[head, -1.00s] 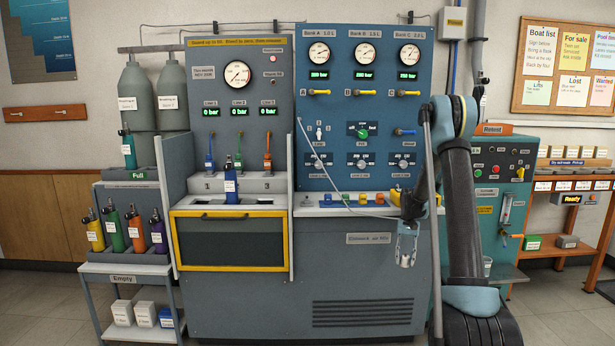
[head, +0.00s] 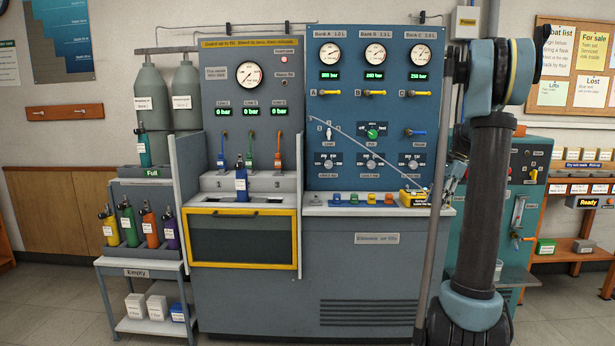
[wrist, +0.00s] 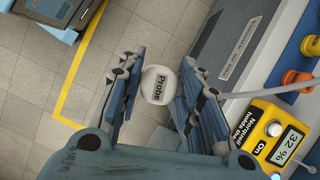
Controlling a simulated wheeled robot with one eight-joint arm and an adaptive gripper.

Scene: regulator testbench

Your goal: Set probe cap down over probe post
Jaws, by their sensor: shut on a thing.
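The probe cap (wrist: 156,84) is a round white piece labelled "Probe", seen end-on in the wrist view. My gripper (wrist: 157,72) is shut on it, with a blue-grey finger on each side. In the head view my gripper (head: 455,184) is at the right end of the console ledge, partly hidden by my arm, and I cannot make out the cap there. I cannot pick out the probe post in either view. In the wrist view the cap appears over the floor, in front of the console.
A yellow meter (wrist: 272,134) reading 32% sits on the ledge beside my gripper; it also shows in the head view (head: 412,198). Coloured knobs (wrist: 296,77) line the ledge. A thin pale cable crosses near the right finger. The floor in front is clear.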

